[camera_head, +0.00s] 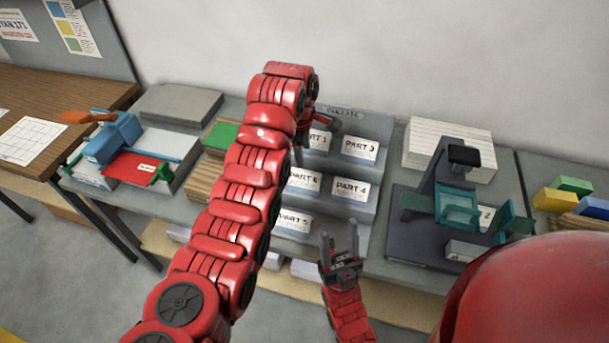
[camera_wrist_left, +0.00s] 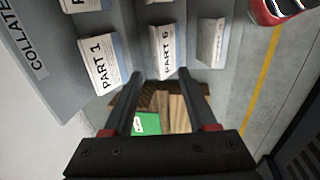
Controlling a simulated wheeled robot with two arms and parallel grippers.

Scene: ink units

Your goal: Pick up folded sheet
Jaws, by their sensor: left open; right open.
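A grey stepped rack marked COLLATE (camera_head: 380,125) holds white labelled paper pieces: PART 3 (camera_head: 359,148), PART 4 (camera_head: 350,189), PART 5 (camera_head: 295,222) and others. I cannot tell which one is the folded sheet. My left gripper (camera_head: 335,116) is at the rack's upper left, partly hidden by my arm. In the left wrist view its open fingers (camera_wrist_left: 158,85) have nothing between them. PART 1 (camera_wrist_left: 98,62) and PART 6 (camera_wrist_left: 165,52) stand just beyond the tips. My right gripper (camera_head: 340,236) is open and empty, in front of the rack.
A dark stand with teal parts (camera_head: 458,208) is right of the rack. A blue device with a red sheet (camera_head: 130,165) is at the left. A green-topped wooden stack (camera_head: 222,135) lies beside my left arm. Paper stacks (camera_head: 450,143) stand at the back right.

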